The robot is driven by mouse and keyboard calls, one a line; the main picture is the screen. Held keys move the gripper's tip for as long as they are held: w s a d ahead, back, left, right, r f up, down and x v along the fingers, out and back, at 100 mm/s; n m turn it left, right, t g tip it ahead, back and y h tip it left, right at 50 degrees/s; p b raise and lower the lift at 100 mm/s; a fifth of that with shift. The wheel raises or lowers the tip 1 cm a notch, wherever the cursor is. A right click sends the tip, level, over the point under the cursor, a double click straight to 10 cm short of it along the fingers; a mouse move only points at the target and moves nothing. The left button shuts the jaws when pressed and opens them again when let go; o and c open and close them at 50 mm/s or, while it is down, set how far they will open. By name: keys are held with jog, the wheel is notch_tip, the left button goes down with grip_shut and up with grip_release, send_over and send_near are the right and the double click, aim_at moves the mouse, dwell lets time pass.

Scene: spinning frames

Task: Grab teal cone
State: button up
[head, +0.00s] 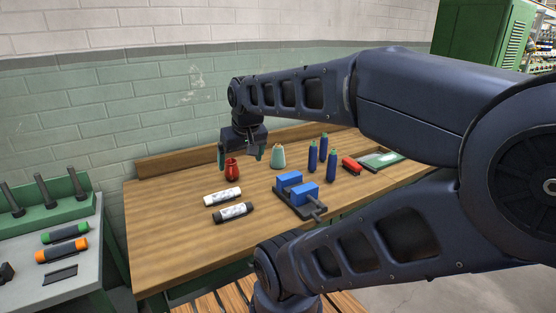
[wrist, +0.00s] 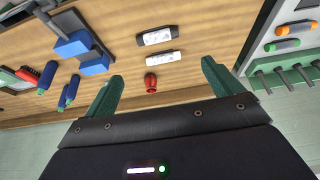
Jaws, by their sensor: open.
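The teal cone (head: 278,158) is pale teal with a narrower top and stands upright towards the back of the wooden table. My gripper (head: 240,162) hangs to the left of the cone, with its two green fingers apart and nothing held between them. The right finger is near the cone in the head view; I cannot tell whether they touch. In the wrist view my gripper (wrist: 162,70) is open and frames a small red vase. The cone does not show in the wrist view.
The red vase (head: 232,171) stands below my gripper. Two white-labelled cylinders (head: 222,197) lie in front of it. A blue-jawed vise (head: 296,190), several dark blue bottles (head: 323,148) and a red object (head: 351,165) are to the right. The table's left front is clear.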

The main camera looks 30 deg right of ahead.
jog(key=w+d+r+m+g, duration=0.1)
jog(key=w+d+m, duration=0.2)
jog(key=w, duration=0.3)
jog(key=w+d+r+m, duration=0.2)
jog(key=w, duration=0.4)
jog(key=m+g+h, duration=0.1)
jog(key=m+g, duration=0.3)
jog(key=m, duration=1.3)
send_over(278, 153)
jog(key=w, duration=0.3)
notch_tip(278, 153, down, 19)
jog(key=shift+w+a+r, duration=0.1)
jog(key=shift+w+a, duration=0.05)
jog(key=shift+w+d+f+m, duration=0.1)
jog(key=shift+d+f+m, duration=0.15)
jog(key=shift+f, duration=0.2)
jog(key=f, duration=0.5)
jog(key=shift+d, duration=0.2)
jog(key=shift+s+d+f, duration=0.15)
jog(key=shift+f, duration=0.7)
jog(key=shift+s+d+f, duration=0.15)
jog(key=shift+d+f, duration=0.05)
jog(key=shift+f, duration=0.7)
jog(key=shift+s+d+f, duration=0.15)
jog(key=shift+f, duration=0.7)
jog(key=c, duration=1.2)
